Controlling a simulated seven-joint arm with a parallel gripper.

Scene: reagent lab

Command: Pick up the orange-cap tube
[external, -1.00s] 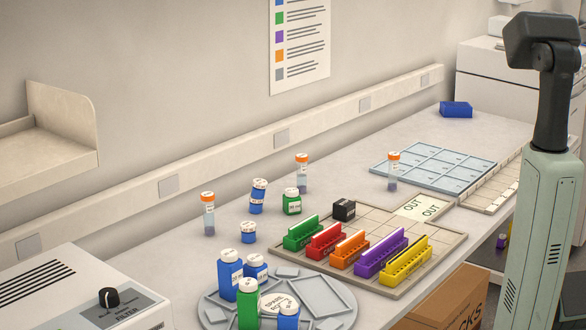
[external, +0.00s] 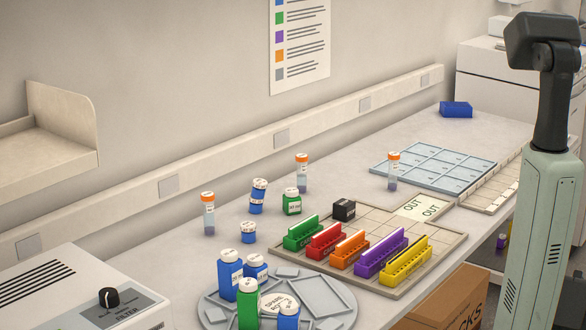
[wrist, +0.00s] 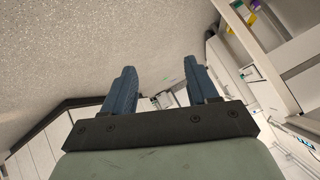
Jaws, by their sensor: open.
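Three clear tubes with orange caps stand upright on the bench in the external view. One tube (external: 208,214) is at the left, one tube (external: 302,172) is at the back middle, and one tube (external: 393,171) is beside the pale blue grid tray. My gripper (wrist: 158,82) shows in the wrist view with its two dark blue fingers apart and nothing between them. It is outside the external view, where only part of my arm shows at the right. No orange-cap tube is recognisable in the wrist view.
Blue bottles (external: 258,197) and a green bottle (external: 291,202) stand between the left and middle tubes. Coloured racks, including a purple rack (external: 381,254), and a black block (external: 344,210) sit on a beige tray. A round carousel (external: 338,297) holds several bottles in front.

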